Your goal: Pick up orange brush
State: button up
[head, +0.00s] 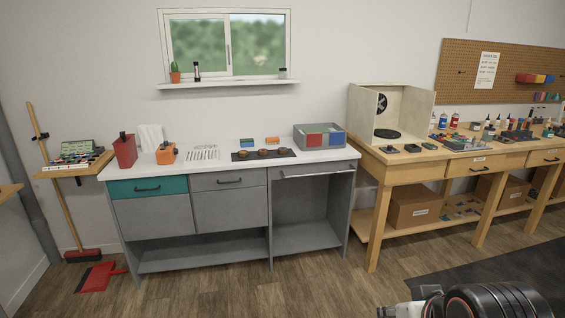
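A small orange block-shaped item (272,140), which looks like the orange brush, lies at the back of the white counter (316,155), right of a similar blue-green item (247,142). It is too small to make out bristles. A larger orange object (166,154) with a dark top stands at the counter's left; I cannot tell exactly what it is. Part of my arm shows at the bottom right, far in front of the counter. My gripper's fingers are not visible.
A dark strip with several round brown items (264,154) lies in front of the orange item. A grey bin (320,136) stands right, a white rack (203,152) left. A wooden workbench (400,158) adjoins on the right. Floor (230,290) before the cabinet is clear.

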aim_at(271, 140)
jog(key=i+u, duration=0.15)
jog(key=i, duration=0.4)
jog(key=i+l+u, duration=0.15)
jog(key=i, duration=0.35)
jog(key=i+l+u, duration=0.15)
jog(key=i, duration=0.4)
